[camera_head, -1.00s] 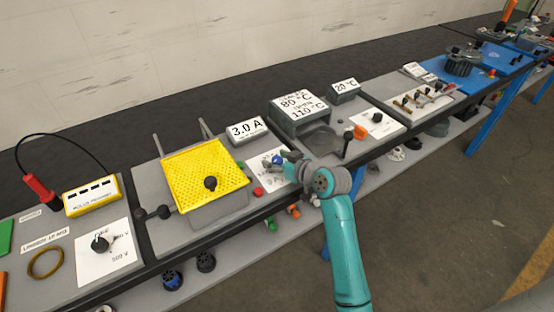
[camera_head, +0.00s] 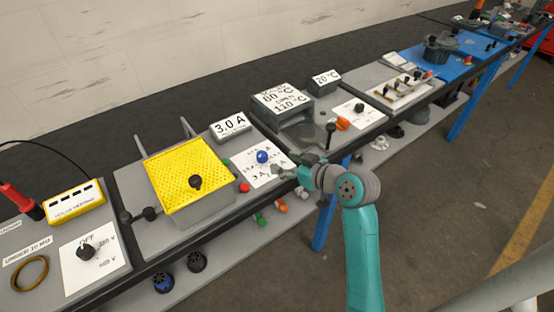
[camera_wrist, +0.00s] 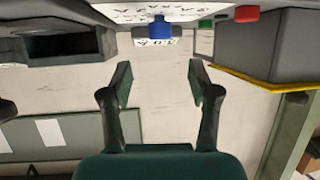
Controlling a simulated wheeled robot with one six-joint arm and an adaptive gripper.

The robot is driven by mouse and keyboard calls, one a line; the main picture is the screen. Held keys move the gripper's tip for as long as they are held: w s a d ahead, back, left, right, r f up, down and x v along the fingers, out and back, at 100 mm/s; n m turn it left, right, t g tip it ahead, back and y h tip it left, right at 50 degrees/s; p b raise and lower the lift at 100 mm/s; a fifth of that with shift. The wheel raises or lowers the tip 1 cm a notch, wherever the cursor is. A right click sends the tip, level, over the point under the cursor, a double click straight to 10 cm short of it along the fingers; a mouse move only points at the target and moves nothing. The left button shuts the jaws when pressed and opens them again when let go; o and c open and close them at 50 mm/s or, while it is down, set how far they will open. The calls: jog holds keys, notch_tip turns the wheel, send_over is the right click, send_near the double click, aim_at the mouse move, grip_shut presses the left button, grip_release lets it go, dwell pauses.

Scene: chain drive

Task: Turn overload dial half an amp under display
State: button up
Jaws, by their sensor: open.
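The blue overload dial (camera_head: 262,156) stands on a white scale card (camera_head: 250,172) printed with amp marks. I cannot read its setting. The display (camera_head: 230,126) behind it reads 3.0 A. My gripper (camera_head: 288,172) is to the right of the dial, apart from it and empty. In the wrist view the blue dial (camera_wrist: 160,29) is at the top centre, beyond the open fingers of my gripper (camera_wrist: 159,78). The display's lettering shows upside down just below the dial there.
A yellow perforated guard (camera_head: 190,175) stands left of the card, with a red button (camera_head: 244,187) between. A grey temperature unit (camera_head: 282,102) is behind right. A black lever (camera_head: 331,133) and orange knob (camera_head: 343,123) stand right of my gripper.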

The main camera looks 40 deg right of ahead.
jog(key=shift+s+r, duration=0.1)
jog(key=shift+s, duration=0.25)
